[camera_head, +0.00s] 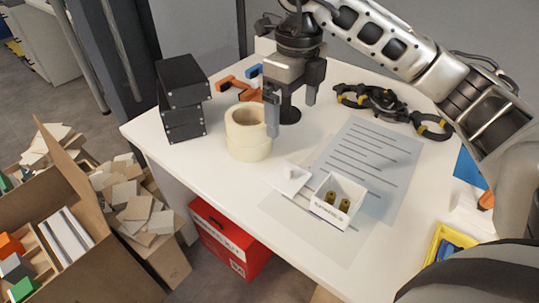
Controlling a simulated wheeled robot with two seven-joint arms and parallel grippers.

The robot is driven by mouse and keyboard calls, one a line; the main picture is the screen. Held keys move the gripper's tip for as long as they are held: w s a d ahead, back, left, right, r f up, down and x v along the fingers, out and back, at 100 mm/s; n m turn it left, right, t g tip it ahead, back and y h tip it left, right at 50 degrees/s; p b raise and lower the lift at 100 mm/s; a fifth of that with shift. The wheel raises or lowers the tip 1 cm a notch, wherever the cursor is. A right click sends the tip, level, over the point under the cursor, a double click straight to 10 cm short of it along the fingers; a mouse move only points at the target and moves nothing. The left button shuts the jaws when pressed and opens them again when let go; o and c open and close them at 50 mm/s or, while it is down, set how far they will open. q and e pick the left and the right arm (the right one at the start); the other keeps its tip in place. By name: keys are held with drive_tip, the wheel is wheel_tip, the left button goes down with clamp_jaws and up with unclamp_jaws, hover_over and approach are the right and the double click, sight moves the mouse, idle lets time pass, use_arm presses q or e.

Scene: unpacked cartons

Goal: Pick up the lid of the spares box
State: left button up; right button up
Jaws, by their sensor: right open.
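A small open white box (325,209) with printed lettering on its front stands on the table and holds two brass-coloured parts (337,201). A flat white lid (284,184) with a small raised knob lies just left of the box, apart from its open top. My right gripper (291,119) points down above the table, behind the lid and beside the tape rolls. Its fingers are apart, with nothing held between them. A dark round thing shows behind the fingers. My left gripper is not in view.
Cream tape rolls (248,143) and stacked black boxes (182,98) stand at the left. Black spring clamps (390,105) lie at the back right. A printed sheet (371,160) lies flat by the box. A yellow bin (435,245) is at the right edge.

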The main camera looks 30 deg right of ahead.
drive_tip(key=b, duration=0.2)
approach(288, 169)
drive_tip(key=shift+d, duration=0.3)
wheel_tip(288, 169, down, 4)
drive_tip(key=shift+f, duration=0.55)
drive_tip(key=f, duration=0.5)
drive_tip(key=shift+a+f, duration=0.1)
drive_tip(key=shift+a, duration=0.15)
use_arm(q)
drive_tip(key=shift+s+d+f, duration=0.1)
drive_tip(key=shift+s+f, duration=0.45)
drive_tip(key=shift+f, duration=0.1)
use_arm(e)
drive_tip(key=c, duration=1.1)
